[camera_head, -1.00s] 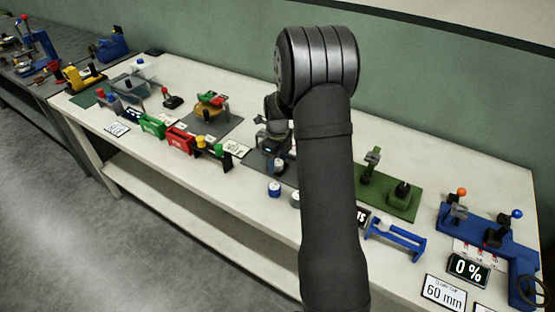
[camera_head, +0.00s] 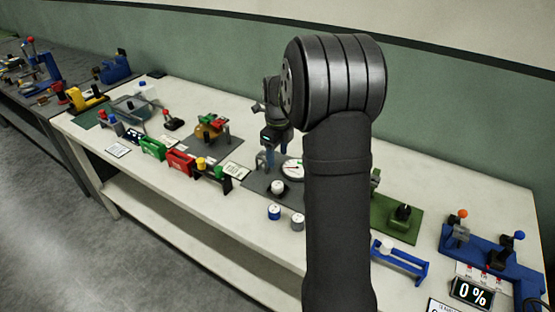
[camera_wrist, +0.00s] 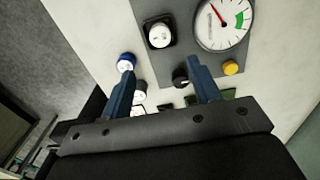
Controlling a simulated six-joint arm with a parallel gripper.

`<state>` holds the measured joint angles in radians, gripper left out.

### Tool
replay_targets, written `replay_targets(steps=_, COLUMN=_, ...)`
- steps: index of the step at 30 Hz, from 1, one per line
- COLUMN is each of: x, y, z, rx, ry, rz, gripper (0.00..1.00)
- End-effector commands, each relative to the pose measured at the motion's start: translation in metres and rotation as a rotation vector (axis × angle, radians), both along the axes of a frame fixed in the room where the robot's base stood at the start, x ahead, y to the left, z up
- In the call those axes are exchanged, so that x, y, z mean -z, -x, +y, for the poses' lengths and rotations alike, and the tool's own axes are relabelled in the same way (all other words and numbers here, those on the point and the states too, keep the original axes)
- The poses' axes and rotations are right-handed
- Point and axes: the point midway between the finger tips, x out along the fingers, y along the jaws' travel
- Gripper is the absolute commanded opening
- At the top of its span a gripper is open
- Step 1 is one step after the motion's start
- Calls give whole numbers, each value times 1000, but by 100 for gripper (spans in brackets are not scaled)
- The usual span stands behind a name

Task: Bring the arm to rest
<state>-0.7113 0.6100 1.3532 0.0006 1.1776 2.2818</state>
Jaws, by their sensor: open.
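My gripper (camera_head: 270,157) is above the middle of the long white bench, beside a grey plate with a round dial gauge (camera_head: 292,169). In the wrist view its two blue fingers (camera_wrist: 160,82) are spread apart with nothing held between them. Below the fingers are the grey plate (camera_wrist: 190,60), the dial gauge (camera_wrist: 222,25) with its needle left of a green band, a white-topped part (camera_wrist: 159,34), a black knob (camera_wrist: 180,76) and a yellow button (camera_wrist: 231,67). My upper arm hides part of the bench behind it.
A blue-capped cylinder (camera_head: 274,212) and a grey one (camera_head: 298,221) stand on the bench front. A green plate (camera_head: 400,226), a blue bracket (camera_head: 400,259) and a blue lever station (camera_head: 480,241) lie right. A green wall (camera_head: 440,130) rises behind.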

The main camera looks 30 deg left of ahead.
Motion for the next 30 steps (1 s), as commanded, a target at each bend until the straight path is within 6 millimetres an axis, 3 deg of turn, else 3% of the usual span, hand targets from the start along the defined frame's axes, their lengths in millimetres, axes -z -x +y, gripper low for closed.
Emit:
replay_targets(steps=8, x=0, y=0, z=0, rx=0, ry=0, rz=0, gripper=57)
replay_targets(steps=13, x=12, y=0, z=0, rx=0, ry=2, rz=2, gripper=57)
replay_targets(steps=30, x=120, y=1, z=0, rx=-1, ry=3, rz=4, gripper=57)
